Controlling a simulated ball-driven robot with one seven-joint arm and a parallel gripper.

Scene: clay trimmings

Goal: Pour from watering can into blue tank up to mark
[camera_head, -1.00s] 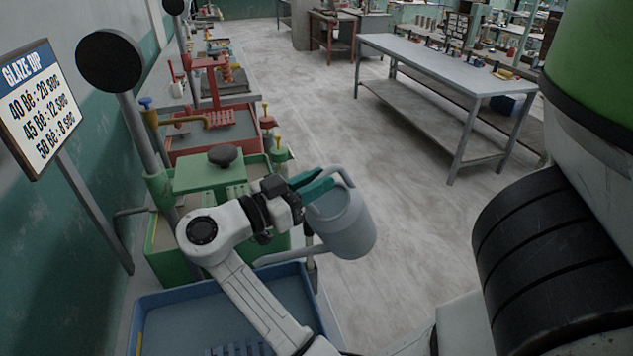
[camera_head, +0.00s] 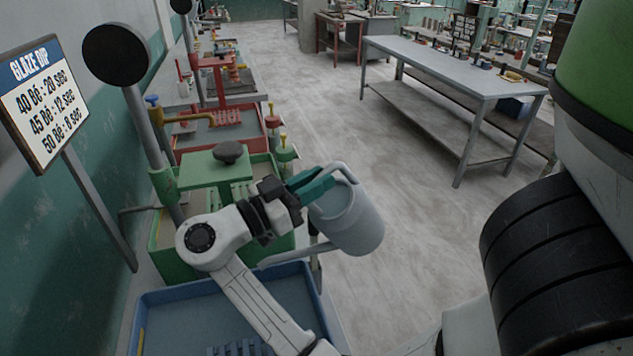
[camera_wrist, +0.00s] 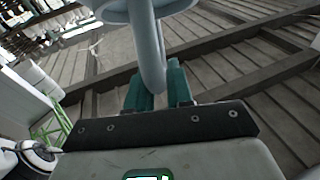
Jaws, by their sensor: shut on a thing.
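The watering can (camera_head: 350,222) is grey-blue and hangs tilted in my gripper (camera_head: 312,184), whose green fingers are shut on its handle. Its spout (camera_head: 292,255) points left, over the right part of the back rim of the blue tank (camera_head: 207,292). In the wrist view the handle (camera_wrist: 152,60) passes between the green fingers (camera_wrist: 160,88). The blue tank stands in the near left, partly covered by my arm. A ribbed rack and a yellow strip (camera_head: 140,342) show in it. I see no stream from the spout, and I cannot make out a level mark.
A green tank with a green lid (camera_head: 213,170) stands just behind the blue tank, and a red tank (camera_head: 222,130) beyond it. A sign (camera_head: 45,102) on a post stands left. Open floor (camera_head: 400,180) lies to the right, before a grey table (camera_head: 445,66).

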